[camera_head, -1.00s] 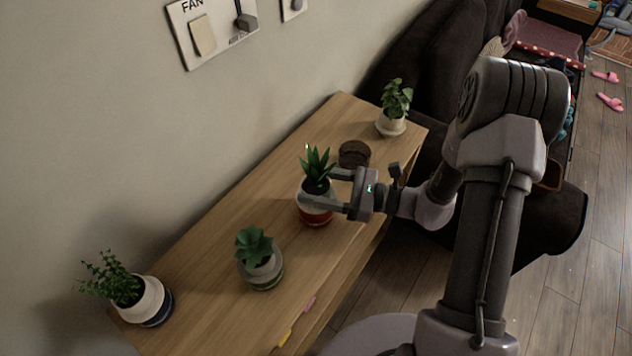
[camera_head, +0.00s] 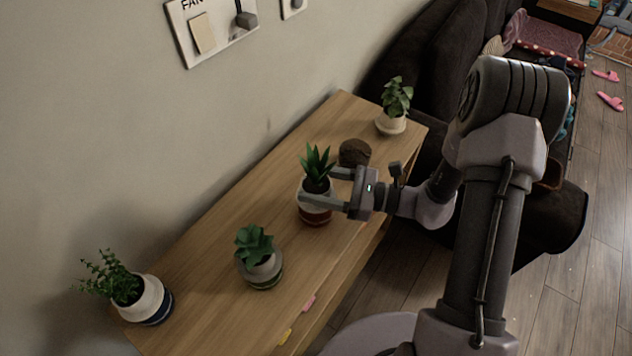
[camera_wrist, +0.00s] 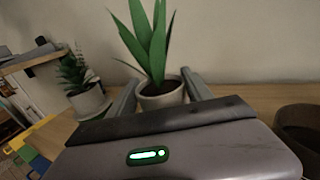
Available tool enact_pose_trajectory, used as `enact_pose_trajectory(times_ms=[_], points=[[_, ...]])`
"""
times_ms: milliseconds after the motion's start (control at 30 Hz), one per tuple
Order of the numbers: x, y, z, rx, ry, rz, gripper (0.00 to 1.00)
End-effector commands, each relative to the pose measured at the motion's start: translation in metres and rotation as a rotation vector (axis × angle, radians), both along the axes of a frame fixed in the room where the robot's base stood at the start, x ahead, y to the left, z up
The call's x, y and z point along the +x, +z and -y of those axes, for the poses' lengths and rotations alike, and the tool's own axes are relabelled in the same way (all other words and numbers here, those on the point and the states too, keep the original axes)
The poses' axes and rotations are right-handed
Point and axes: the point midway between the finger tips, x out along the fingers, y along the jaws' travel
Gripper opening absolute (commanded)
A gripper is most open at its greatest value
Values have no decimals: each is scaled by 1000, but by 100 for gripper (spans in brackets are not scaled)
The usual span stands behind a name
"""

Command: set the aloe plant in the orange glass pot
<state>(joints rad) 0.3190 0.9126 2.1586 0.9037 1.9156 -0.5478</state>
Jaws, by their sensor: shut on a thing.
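The aloe plant (camera_head: 317,165) has pointed green leaves and sits upright in a pale pot. It also shows in the wrist view (camera_wrist: 154,45). Below the pale pot is a reddish-brown band (camera_head: 318,217), which looks like the orange glass pot around its lower part. I cannot tell whether the pale pot rests on its bottom. My gripper (camera_head: 330,188) comes from the right and is shut on the aloe's pale pot, one finger on each side. In the wrist view the fingers flank the pot (camera_wrist: 163,97), and the gripper body hides its lower part.
On the wooden shelf top (camera_head: 205,245) stand a green-based plant (camera_head: 260,262), a blue-based plant (camera_head: 143,300) and a plant in a white pot (camera_head: 391,123). A dark round pot (camera_head: 354,152) is close behind the gripper. The wall (camera_head: 100,120) borders the shelf's left side.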

Motion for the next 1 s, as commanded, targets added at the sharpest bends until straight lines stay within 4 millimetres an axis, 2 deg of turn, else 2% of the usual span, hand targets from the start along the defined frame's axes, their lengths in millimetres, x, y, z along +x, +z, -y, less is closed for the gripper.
enact_pose_trajectory(times_ms=[733,767,800,867,1000], points=[[0,-9,0,0,0,0,36],[0,-9,0,0,0,0,62],[0,-9,0,0,0,0,70],[0,-9,0,0,0,0,82],[0,-9,0,0,0,0,84]])
